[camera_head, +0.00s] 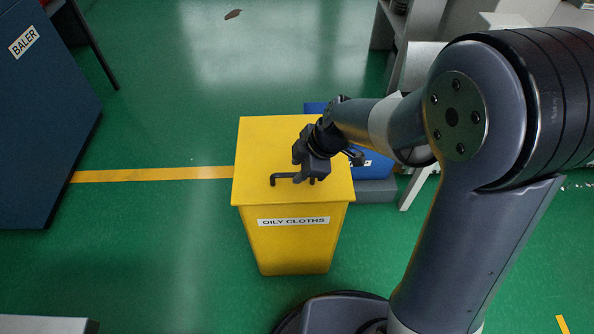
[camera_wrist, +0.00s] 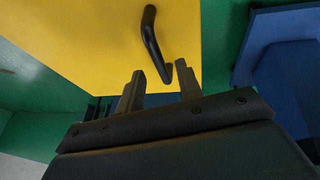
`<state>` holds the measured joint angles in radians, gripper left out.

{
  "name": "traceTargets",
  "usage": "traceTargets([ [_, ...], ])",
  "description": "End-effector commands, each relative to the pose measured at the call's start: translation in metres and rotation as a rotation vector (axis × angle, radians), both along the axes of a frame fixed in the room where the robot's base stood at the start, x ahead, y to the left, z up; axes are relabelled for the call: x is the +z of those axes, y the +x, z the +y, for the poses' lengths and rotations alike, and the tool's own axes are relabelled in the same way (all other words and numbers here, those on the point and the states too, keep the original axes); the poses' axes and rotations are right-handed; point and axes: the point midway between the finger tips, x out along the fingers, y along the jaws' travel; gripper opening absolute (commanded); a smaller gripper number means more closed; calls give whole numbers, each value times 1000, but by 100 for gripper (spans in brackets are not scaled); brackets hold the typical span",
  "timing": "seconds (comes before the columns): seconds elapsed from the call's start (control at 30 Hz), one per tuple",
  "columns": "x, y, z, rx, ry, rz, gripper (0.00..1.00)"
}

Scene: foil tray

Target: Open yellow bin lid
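The yellow bin (camera_head: 292,240) stands on the green floor with a label reading "OILY CLOTHS" on its front. Its flat yellow lid (camera_head: 262,140) is down. A dark bar handle (camera_head: 285,177) sits on the lid, its right part hidden behind my gripper in the head view. My gripper (camera_head: 312,180) is over the lid at the handle's right. In the wrist view my gripper (camera_wrist: 160,75) is open, its two fingers apart. The handle (camera_wrist: 154,45) shows beyond and between the fingertips, with one end near them. I cannot tell whether they touch it.
A blue bin (camera_head: 374,166) stands close behind the yellow bin at the right; it also shows in the wrist view (camera_wrist: 275,50). A dark blue baler (camera_head: 45,110) is at the left. Grey shelving (camera_head: 412,35) stands at the back right. The floor left of the bin is clear.

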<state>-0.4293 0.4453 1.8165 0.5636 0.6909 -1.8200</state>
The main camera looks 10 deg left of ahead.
Motion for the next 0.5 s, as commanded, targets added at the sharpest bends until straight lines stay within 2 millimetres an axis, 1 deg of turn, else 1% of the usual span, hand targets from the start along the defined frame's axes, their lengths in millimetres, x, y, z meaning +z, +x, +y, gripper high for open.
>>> traceTargets([
  [0.03, -7, 0, 3, 0, 0, 1, 34],
  [0.17, -15, 1, 7, 0, 0, 0, 34],
  [0.47, -16, 2, 8, -1, 1, -2, 34],
  [0.5, -16, 2, 8, -1, 1, -2, 33],
])
